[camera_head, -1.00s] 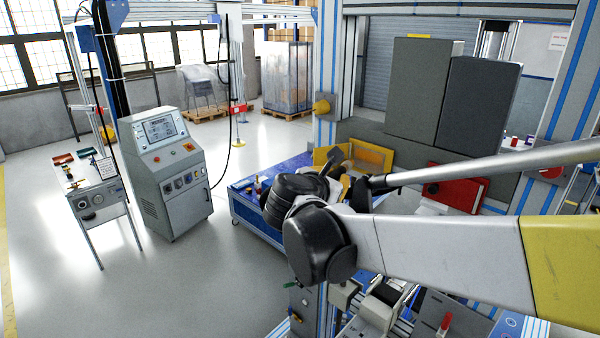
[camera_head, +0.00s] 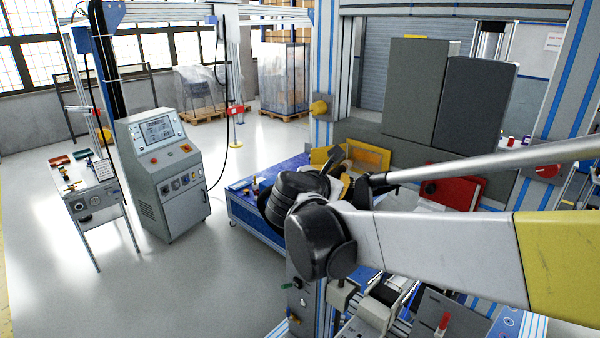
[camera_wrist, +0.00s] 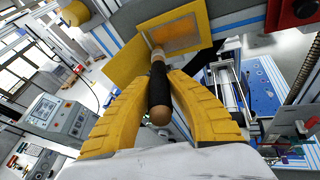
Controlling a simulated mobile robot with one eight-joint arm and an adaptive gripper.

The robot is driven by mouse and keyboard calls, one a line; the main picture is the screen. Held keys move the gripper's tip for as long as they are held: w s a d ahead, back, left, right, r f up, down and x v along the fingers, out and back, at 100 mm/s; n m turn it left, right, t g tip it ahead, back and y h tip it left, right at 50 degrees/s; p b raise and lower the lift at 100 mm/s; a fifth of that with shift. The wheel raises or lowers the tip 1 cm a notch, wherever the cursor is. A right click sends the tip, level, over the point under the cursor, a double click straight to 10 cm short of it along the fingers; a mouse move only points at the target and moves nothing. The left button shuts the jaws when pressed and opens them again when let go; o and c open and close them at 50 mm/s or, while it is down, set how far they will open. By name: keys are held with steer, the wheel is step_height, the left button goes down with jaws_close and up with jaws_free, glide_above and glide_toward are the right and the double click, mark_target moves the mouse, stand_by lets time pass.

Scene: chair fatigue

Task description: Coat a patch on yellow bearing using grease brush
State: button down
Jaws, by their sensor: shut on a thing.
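My yellow gripper (camera_wrist: 158,82) is shut on the grease brush (camera_wrist: 158,90), which has a black grip and a rounded wooden end towards the wrist camera. The brush points away from the wrist to a yellow plate with a raised rim and a tan-orange patch, seemingly the yellow bearing (camera_wrist: 140,38). The brush head overlaps the lower part of the patch; contact cannot be told.
A red box (camera_head: 452,192) lies right of the bearing. A blue table (camera_head: 250,208) stands behind my arm. Grey block-shaped covers (camera_head: 415,92) rise behind the bearing.

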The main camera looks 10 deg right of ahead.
steer(key=shift+w+d, duration=0.15)
steer(key=shift+d, duration=0.1)
steer(key=shift+s+d+p, duration=0.7)
steer(key=shift+s+d, duration=1.75)
steer(key=shift+s, duration=0.9)
steer(key=shift+w+a+b, duration=0.4)
steer(key=shift+w+a, duration=0.45)
steer(key=shift+w, duration=0.3)
steer(key=shift+w+a+b, duration=0.35)
steer(key=shift+w+a, duration=0.45)
steer(key=shift+w, duration=0.3)
steer(key=shift+w+a+b, duration=0.4)
steer(key=shift+w+a, duration=0.45)
steer(key=shift+w, duration=0.3)
steer(key=shift+s, duration=0.1)
steer(key=shift+s+a, duration=0.55)
steer(key=shift+a, duration=0.25)
steer(key=shift+s+a, duration=0.6)
steer(key=shift+a, duration=0.2)
steer(key=shift+s+a, duration=0.55)
steer(key=shift+a, duration=0.25)
